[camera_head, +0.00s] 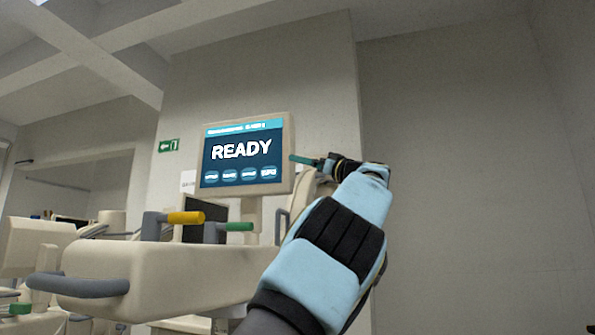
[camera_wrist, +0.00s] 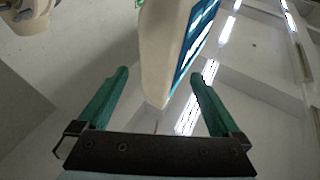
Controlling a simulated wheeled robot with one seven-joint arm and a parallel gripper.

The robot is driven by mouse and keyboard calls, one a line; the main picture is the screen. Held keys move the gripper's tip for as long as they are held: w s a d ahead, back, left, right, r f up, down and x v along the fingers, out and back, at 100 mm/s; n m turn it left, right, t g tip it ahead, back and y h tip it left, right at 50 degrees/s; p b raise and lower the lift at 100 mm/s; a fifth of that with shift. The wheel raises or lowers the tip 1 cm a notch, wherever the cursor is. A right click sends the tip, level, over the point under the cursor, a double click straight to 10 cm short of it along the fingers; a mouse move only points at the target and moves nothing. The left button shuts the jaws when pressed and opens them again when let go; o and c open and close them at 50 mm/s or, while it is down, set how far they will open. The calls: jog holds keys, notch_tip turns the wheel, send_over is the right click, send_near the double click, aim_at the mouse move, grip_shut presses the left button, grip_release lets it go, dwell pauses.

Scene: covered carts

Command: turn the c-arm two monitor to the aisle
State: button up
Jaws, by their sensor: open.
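The monitor (camera_head: 242,153) has a beige frame and a blue screen reading READY, and its screen faces my head camera. It stands on a post above a beige cart body (camera_head: 150,270). My gripper (camera_head: 297,160) is at the monitor's right edge, its green fingertips by the frame. In the wrist view my gripper (camera_wrist: 158,76) is open, with one green finger on each side of the monitor's edge (camera_wrist: 162,45). The beige side and a strip of blue screen show there. I cannot tell whether either finger touches the frame.
The cart carries a yellow-tipped handle (camera_head: 186,218), a green-tipped handle (camera_head: 238,227) and a grey rail (camera_head: 78,286). More beige equipment (camera_head: 35,245) stands at the left. A green exit sign (camera_head: 168,145) is on the wall behind. The right side shows bare wall (camera_head: 470,150).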

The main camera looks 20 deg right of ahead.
jog(key=shift+b+v, duration=0.65)
jog(key=shift+v, duration=1.15)
jog(key=shift+a, duration=0.1)
